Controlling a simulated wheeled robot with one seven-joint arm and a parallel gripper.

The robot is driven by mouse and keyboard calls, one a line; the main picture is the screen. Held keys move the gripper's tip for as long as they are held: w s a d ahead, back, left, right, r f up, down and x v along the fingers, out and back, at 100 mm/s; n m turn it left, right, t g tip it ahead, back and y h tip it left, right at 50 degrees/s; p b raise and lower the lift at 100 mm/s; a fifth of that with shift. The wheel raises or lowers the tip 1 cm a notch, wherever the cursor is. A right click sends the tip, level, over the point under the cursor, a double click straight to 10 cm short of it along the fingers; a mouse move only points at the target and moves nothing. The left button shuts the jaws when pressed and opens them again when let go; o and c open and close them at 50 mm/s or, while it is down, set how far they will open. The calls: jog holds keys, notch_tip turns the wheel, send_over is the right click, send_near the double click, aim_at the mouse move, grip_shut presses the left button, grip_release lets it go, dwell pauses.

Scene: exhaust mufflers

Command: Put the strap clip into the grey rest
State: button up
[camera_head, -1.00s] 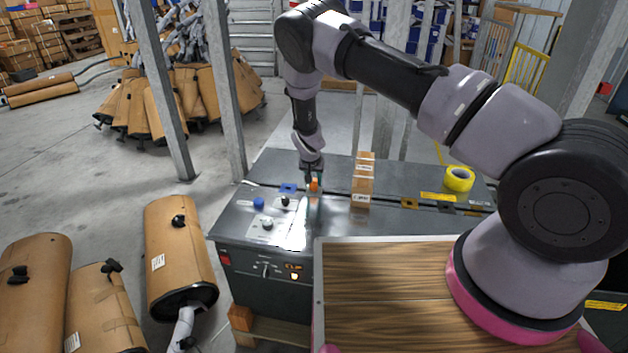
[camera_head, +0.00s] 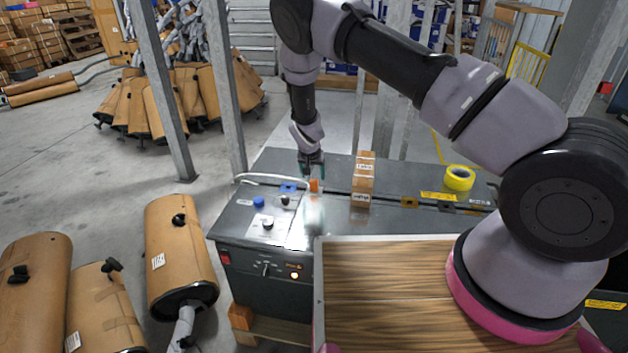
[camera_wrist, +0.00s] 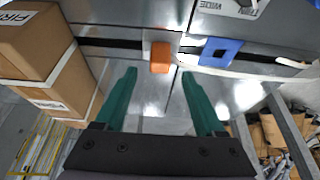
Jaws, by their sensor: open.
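My gripper (camera_head: 311,168) is open and empty, with two green fingers pointing at the dark metal bench. The wrist view shows the same fingers (camera_wrist: 159,78) spread apart. A small orange block (camera_head: 314,186), which looks like the strap clip, sits on the bench just beyond the fingertips. It also shows in the wrist view (camera_wrist: 161,57), ahead of the gap and apart from both fingers. A white strap (camera_wrist: 245,73) runs beside it past a blue square (camera_wrist: 221,51). I cannot make out the grey rest for certain; it may be hidden around the clip.
A stack of cardboard boxes (camera_head: 363,180) stands right of the gripper. Yellow tape (camera_head: 459,177) lies farther right. Knobs (camera_head: 267,223) sit on the bench at left. A steel post (camera_head: 222,90) rises behind it. Bench between boxes and tape is mostly clear.

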jog(key=v, duration=0.6)
jog(key=shift+r, duration=0.2)
jog(key=shift+s, duration=0.1)
jog(key=s+d+r+m+y, duration=0.15)
jog(key=d+r, duration=0.35)
jog(key=r, duration=0.6)
jog(key=s+d+r+y, duration=0.1)
jog(key=s+d+r, duration=0.25)
jog(key=r, duration=0.75)
jog(key=s+d+r+m+y, duration=0.15)
jog(key=d+r, duration=0.45)
jog(key=r, duration=0.6)
jog(key=s+d+r+t, duration=0.1)
jog(key=s+d+r, duration=0.5)
jog(key=s+r, duration=0.45)
jog(key=s+d+r+t, duration=0.1)
jog(key=s+d, duration=0.1)
jog(key=s, duration=0.5)
jog(key=s+d+r+n+h, duration=0.1)
jog(key=s+d+r, duration=0.1)
jog(key=s, duration=0.6)
jog(key=shift+s+d+t, duration=0.3)
jog(key=shift+d+t, duration=0.1)
jog(key=shift+d, duration=0.1)
jog(key=shift+a+r, duration=0.1)
jog(key=shift+r, duration=0.05)
